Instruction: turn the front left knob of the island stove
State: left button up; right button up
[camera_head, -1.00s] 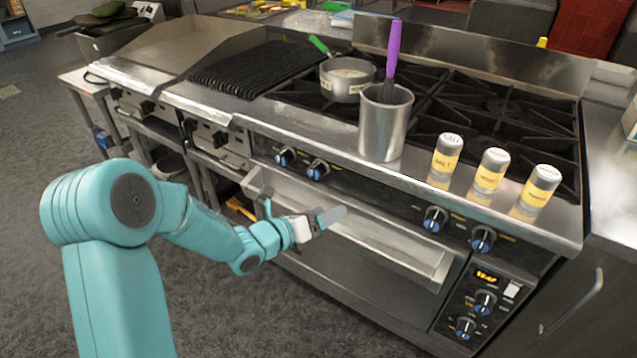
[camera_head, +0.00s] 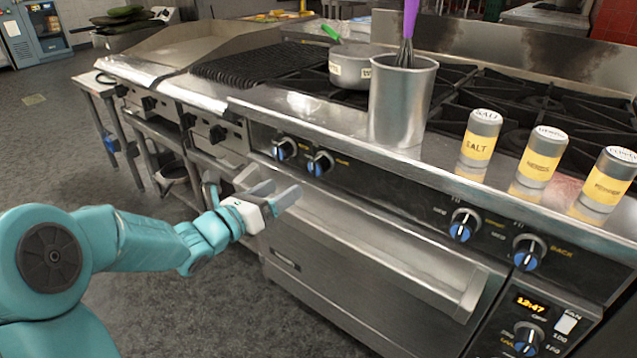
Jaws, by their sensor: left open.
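The island stove (camera_head: 330,215) fills the middle and right of the view, with black-and-blue knobs along its front panel. On the left part of the panel are two knobs, a left one (camera_head: 284,148) and one just right of it (camera_head: 320,163). Two more knobs, one (camera_head: 464,225) and another (camera_head: 529,252), sit farther right. My left gripper (camera_head: 282,193) is open and empty, in front of the oven front and below the left pair of knobs in the picture. It appears apart from them. My right gripper is not in view.
A metal canister (camera_head: 401,105) with a purple-handled whisk and a salt shaker (camera_head: 479,140) with two similar shakers stand along the stove's front ledge. A pot (camera_head: 352,68) sits behind. An oven handle bar (camera_head: 390,262) juts out below the panel. Grey floor lies open at left.

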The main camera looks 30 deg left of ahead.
aim_at(313, 171)
pick_arm(q)
jog(key=shift+y, duration=0.3)
jog(key=w, duration=0.5)
jog(key=w+f+b, duration=0.1)
jog(key=w, duration=0.4)
jog(key=w+f+b, duration=0.1)
jog(key=w, duration=0.4)
jog(key=shift+a+f, duration=0.25)
jog(key=shift+a, duration=0.05)
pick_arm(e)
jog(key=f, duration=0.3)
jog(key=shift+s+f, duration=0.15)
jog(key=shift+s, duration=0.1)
pick_arm(q)
jog(key=c, duration=1.1)
